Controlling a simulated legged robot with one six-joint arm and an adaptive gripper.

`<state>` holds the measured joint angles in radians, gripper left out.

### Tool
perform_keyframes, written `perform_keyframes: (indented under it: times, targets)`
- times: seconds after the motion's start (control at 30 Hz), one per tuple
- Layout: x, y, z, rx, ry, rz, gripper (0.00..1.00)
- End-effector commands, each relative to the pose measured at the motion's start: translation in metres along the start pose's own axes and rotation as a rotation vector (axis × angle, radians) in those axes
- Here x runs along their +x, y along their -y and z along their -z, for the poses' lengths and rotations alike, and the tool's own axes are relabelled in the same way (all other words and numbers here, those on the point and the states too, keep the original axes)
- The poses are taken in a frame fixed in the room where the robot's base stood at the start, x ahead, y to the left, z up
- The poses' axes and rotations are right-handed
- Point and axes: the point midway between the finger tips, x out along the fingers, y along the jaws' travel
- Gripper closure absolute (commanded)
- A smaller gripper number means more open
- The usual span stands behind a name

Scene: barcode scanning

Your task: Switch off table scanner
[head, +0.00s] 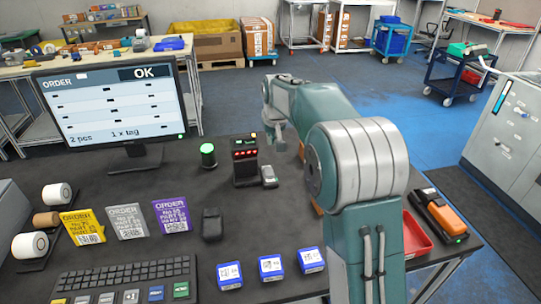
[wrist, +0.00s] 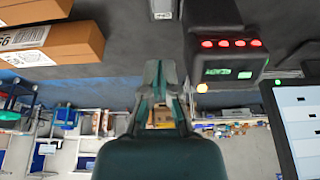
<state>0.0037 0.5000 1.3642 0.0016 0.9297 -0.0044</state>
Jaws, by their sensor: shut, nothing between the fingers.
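The table scanner (head: 245,162) appears to be the upright black box in the middle of the table, with a row of red lights and a green display. A small yellowish light glows on its top. It also shows upside down in the wrist view (wrist: 228,48), at upper right. My gripper (head: 276,143) is shut and empty, just right of the scanner near its top height. In the wrist view its fingertips (wrist: 161,68) are together, apart from the scanner.
A green-topped black cylinder (head: 208,155) stands left of the scanner, and a small grey device (head: 269,177) at its right foot. A monitor (head: 112,105) reads OK. Several blue boxes (head: 270,267) lie in front. My arm hides part of the table's right side.

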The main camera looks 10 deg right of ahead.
Motion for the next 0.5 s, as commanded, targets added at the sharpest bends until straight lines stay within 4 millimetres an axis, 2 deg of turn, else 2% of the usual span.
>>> perform_keyframes:
  times: [0.5]
  targets:
    - [0.094, 0.000, -0.001, 0.000, 0.004, 0.000, 1.00]
